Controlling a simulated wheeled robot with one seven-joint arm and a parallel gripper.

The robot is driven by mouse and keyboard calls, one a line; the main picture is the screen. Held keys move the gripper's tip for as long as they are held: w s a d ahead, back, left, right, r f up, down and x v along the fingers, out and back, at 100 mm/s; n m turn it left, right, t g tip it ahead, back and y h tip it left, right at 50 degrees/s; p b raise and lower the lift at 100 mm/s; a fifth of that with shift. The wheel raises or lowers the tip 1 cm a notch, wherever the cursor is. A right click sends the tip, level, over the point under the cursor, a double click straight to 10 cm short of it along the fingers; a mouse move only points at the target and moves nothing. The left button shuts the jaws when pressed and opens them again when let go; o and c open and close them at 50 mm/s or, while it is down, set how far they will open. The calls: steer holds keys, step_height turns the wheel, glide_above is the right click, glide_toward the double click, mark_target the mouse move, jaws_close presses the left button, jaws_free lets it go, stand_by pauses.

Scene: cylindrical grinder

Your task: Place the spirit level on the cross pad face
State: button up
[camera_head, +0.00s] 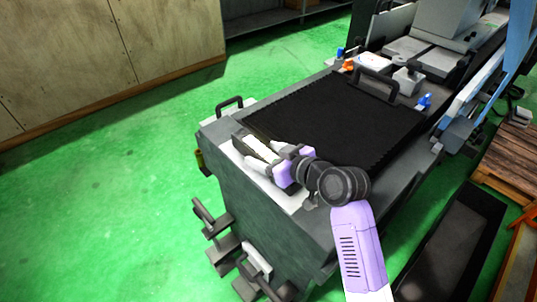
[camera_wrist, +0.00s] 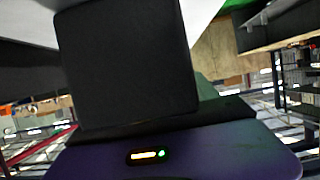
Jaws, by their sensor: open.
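My gripper (camera_head: 248,152) is open, low over the near left end of the grey machine bed, with its pale fingers pointing left. A pale flat plate (camera_head: 292,202) lies under and beside it, partly covered by my arm. I cannot tell whether this plate is the cross pad face. I cannot pick out the spirit level for certain in either view. In the wrist view, a large dark block (camera_wrist: 128,60) fills the left middle, close to the camera. I cannot tell whether it is part of my gripper. Contact between the fingers and anything is not clear.
A black ribbed cover (camera_head: 340,115) lies on the machine bed, right of my gripper. A dark handle (camera_head: 229,106) stands at the bed's left edge, another (camera_head: 378,86) at the far end. Handwheels (camera_head: 215,220) stick out in front. Wooden pallet (camera_head: 510,155) at right; green floor open at left.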

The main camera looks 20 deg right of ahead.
steer(key=v, duration=1.2)
steer(key=shift+b, duration=0.3)
